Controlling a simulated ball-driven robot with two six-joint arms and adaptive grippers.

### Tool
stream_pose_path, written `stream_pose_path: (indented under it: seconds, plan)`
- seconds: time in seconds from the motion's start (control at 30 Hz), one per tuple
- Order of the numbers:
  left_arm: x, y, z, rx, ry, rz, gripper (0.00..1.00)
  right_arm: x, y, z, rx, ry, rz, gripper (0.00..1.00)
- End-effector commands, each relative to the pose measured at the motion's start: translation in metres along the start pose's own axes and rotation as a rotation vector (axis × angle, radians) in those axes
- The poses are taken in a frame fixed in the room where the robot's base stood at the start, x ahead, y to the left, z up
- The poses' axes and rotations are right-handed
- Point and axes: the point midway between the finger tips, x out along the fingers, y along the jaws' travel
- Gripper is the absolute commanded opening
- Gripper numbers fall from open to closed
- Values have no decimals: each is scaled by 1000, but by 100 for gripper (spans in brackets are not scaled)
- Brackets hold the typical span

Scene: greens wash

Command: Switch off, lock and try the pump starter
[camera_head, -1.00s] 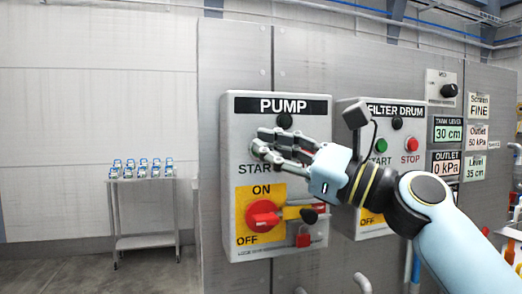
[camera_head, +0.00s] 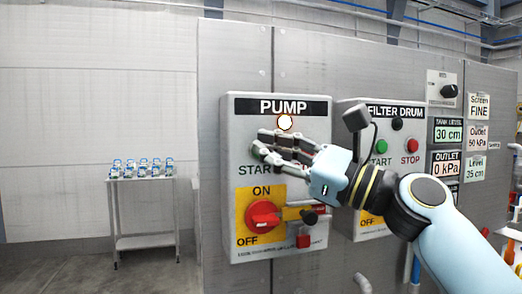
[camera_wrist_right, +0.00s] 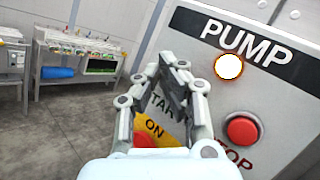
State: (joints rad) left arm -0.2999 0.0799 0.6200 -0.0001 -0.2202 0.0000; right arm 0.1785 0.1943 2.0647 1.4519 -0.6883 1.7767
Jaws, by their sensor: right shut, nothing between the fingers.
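The grey pump starter box (camera_head: 232,180) is labelled PUMP. Its lamp (camera_head: 285,122) glows white-orange and also shows lit in the right wrist view (camera_wrist_right: 229,67). The red rotary handle (camera_head: 262,216) sits on a yellow ON/OFF plate (camera_head: 246,196); I cannot tell its exact setting. A small red item (camera_head: 303,241), like a padlock, is below a yellow bar with a dark knob; its fastening is unclear. My right gripper (camera_head: 260,150) is shut and empty at the START button, covering part of it. The red STOP button (camera_wrist_right: 242,130) shows in the wrist view. My left gripper is not in view.
The FILTER DRUM box (camera_head: 345,112) stands just right, partly behind my right arm. Gauge and level labels (camera_head: 447,130) are further right. A steel trolley (camera_head: 146,241) with several small blue-and-white items stands at left. The floor between is clear.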

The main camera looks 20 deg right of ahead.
Motion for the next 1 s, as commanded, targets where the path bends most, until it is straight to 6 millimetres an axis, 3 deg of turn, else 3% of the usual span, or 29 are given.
stream_pose_path:
  seconds: [0.57,1.0]
  plan:
    - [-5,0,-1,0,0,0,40,-10,7,7,0,0,1,0]
    - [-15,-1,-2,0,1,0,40,-38,28,28,-1,1,1,0]
